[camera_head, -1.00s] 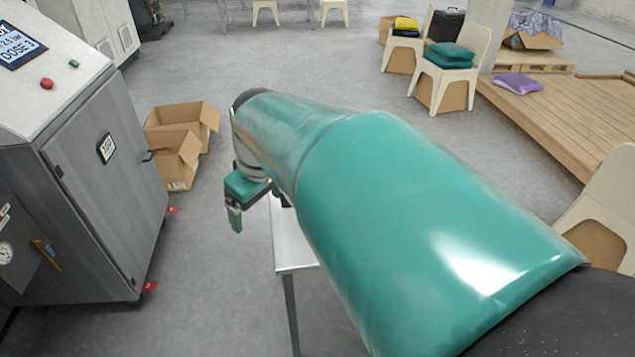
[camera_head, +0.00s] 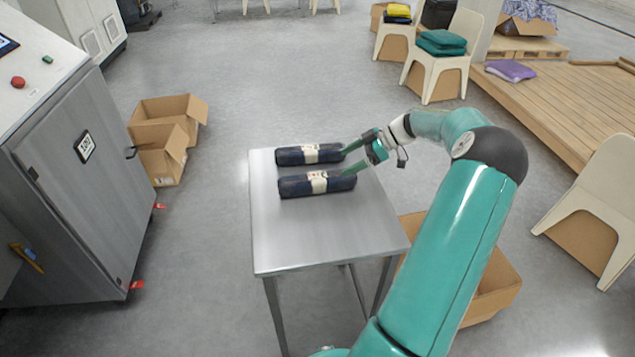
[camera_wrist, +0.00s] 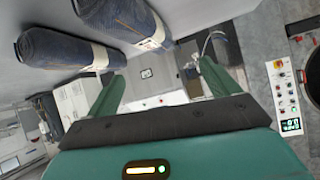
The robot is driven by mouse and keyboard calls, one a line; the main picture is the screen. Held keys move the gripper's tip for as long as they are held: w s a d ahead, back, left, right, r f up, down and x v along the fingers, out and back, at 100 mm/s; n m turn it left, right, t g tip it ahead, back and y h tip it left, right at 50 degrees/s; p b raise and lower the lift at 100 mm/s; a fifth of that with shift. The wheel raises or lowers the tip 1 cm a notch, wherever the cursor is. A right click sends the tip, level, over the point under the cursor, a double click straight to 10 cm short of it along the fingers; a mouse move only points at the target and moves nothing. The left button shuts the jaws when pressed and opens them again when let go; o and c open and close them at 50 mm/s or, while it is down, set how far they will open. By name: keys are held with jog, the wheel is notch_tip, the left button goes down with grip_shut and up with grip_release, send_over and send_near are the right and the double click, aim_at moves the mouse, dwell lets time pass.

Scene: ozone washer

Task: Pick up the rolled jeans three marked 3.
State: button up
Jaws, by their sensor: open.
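Two dark blue rolled jeans with pale paper bands lie side by side on a grey metal table (camera_head: 325,235). The farther roll (camera_head: 290,156) and the nearer roll (camera_head: 335,185) both lie across the table's far part. I cannot read which one is marked 3. My gripper (camera_head: 346,161) is open at the right ends of the rolls, its two green fingers reaching left. I cannot tell whether they touch the rolls. In the wrist view, two rolls (camera_wrist: 60,53) (camera_wrist: 117,17) show at upper left, outside the space between the open fingers (camera_wrist: 165,85), which looks empty.
A grey washer cabinet (camera_head: 90,190) stands at left. Open cardboard boxes (camera_head: 160,140) lie on the floor beside it, and another box (camera_head: 490,290) sits right of the table. Chairs with folded clothes (camera_head: 442,48) and a wooden platform (camera_head: 560,95) are at right. The table's near half is clear.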

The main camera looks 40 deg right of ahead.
aim_at(326, 176)
jog(key=s+d+f+t, duration=0.2)
jog(key=d, duration=0.2)
jog(key=x, duration=1.3)
jog(key=shift+s+a+f, duration=0.1)
jog(key=shift+s+a, duration=0.05)
jog(key=shift+a, duration=0.2)
jog(key=c, duration=1.3)
